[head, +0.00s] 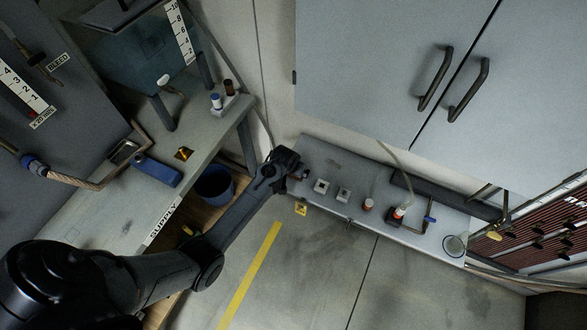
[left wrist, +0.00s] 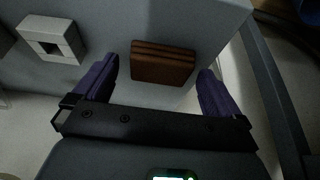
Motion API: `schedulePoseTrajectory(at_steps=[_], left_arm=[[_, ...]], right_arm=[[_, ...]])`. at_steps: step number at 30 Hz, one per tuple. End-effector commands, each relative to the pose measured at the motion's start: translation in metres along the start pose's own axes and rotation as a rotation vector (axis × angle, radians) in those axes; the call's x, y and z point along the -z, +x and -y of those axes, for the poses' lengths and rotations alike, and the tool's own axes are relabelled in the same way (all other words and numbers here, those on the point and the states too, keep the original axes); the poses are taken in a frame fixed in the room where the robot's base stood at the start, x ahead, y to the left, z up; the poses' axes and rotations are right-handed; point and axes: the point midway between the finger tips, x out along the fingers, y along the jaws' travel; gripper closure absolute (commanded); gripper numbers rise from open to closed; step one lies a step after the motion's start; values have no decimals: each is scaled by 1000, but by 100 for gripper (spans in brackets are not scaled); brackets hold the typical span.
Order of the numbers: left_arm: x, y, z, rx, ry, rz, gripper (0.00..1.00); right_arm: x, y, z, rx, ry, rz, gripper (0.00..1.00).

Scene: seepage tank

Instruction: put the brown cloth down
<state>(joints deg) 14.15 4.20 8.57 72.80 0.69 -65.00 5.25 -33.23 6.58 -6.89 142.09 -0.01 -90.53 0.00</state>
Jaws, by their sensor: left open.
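The brown cloth (left wrist: 162,63) is a folded, layered block in the left wrist view. It lies on the grey bench top (head: 325,160), near the bench's left end in the head view. My left gripper (left wrist: 157,74) is open, with its two purple fingers on either side of the cloth and a visible gap on each side. In the head view my left gripper (head: 293,168) is over that end of the bench and mostly hides the cloth. My right gripper is not in view.
A pale square block with a hole (left wrist: 48,40) stands beside the cloth; two such blocks (head: 321,186) show in the head view. Further right are a small bottle (head: 368,205), a red-and-white bottle (head: 399,212) and a clear beaker (head: 455,245). A blue bucket (head: 214,183) is below left.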

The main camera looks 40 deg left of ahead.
Motion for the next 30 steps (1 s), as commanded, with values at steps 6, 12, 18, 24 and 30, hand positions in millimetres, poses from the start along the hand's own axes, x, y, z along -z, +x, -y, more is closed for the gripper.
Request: schedulePoseTrajectory(at_steps=[6, 12, 18, 24, 30], left_arm=[[2, -21, 0, 0, 0, -2, 1], [2, -57, 0, 0, 0, -2, 1], [2, -91, 0, 0, 0, -2, 1], [1, -114, 0, 0, 1, 0, 1], [-28, -134, -4, 7, 55, 7, 1]], right_arm=[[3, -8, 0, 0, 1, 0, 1], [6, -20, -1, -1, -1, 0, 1], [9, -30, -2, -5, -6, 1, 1], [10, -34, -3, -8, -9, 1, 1], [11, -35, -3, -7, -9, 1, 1]])
